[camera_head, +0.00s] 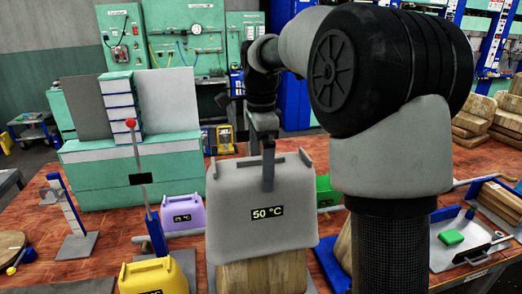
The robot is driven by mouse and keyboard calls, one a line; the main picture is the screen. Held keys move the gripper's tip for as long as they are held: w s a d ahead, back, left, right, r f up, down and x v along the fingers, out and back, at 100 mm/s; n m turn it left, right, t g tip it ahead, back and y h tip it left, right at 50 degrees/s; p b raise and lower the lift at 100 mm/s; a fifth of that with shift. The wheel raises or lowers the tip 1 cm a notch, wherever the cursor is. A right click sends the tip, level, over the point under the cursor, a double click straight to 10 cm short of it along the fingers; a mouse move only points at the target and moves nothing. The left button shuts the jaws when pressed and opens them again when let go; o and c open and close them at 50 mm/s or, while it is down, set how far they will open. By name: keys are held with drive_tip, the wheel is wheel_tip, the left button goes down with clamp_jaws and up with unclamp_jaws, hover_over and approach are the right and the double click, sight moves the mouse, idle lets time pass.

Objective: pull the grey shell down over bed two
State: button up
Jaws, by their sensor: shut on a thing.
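The grey shell (232,228) is a large tilted cover with a display reading 50 °C, in the centre of the head view. My gripper (268,180) is shut on the shell at its top edge, by the raised bar. A wooden block (262,278) shows below the shell's lower edge, and the shell hides its upper part. No label for bed two can be read, and I cannot tell whether shell and block touch.
A yellow shell (150,274) is at front left and a purple one (183,214) behind it. A blue lever post with a red knob (131,122) stands left of the grey shell. A green shell (325,190) is partly hidden by my arm. A tray (468,240) lies right.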

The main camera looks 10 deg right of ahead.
wheel_tip(320, 180, down, 19)
drive_tip(key=b, duration=1.1)
drive_tip(key=shift+f, duration=0.15)
drive_tip(key=shift+f+b, duration=0.6)
drive_tip(key=o, duration=1.3)
wheel_tip(320, 180, up, 17)
drive_tip(key=shift+r+p, duration=0.2)
drive_tip(key=shift+p, duration=1.05)
